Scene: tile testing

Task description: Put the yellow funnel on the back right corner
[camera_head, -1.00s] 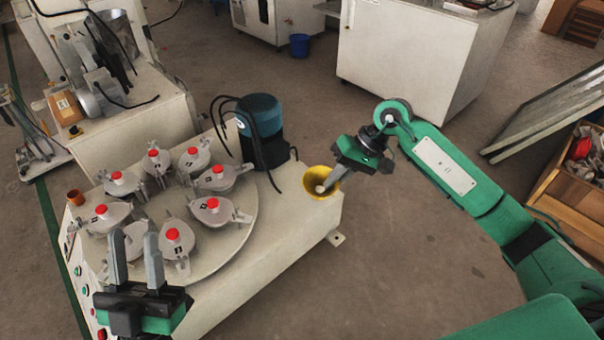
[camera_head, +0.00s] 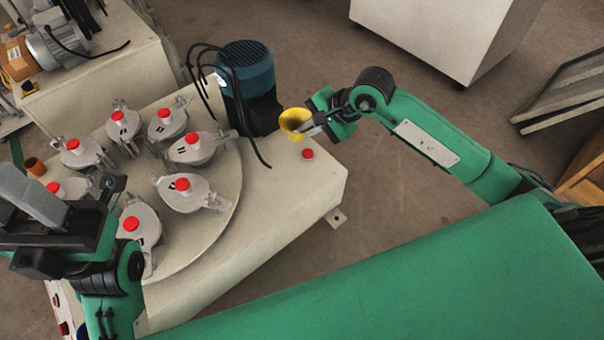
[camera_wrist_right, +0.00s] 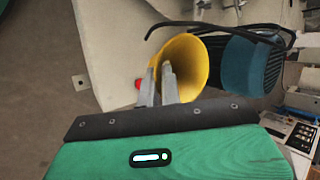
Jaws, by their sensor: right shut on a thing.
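The yellow funnel (camera_head: 292,121) is at the table's right part, beside the blue-topped motor. My right gripper (camera_head: 312,127) is shut on its rim. In the right wrist view the funnel (camera_wrist_right: 205,68) has its wide mouth towards the camera, and the right fingers (camera_wrist_right: 158,82) pinch its wall, one finger inside the mouth. Whether the funnel touches the table (camera_head: 290,190) is hard to tell. My left gripper (camera_head: 30,200) is at the left edge of the head view, partly cut off, its fingers apart and empty.
A round plate (camera_head: 215,225) carries several grey lidded pots with red knobs. The blue and black motor (camera_head: 247,80) with loose cables stands close to the funnel. A red button (camera_head: 307,154) is on the tabletop.

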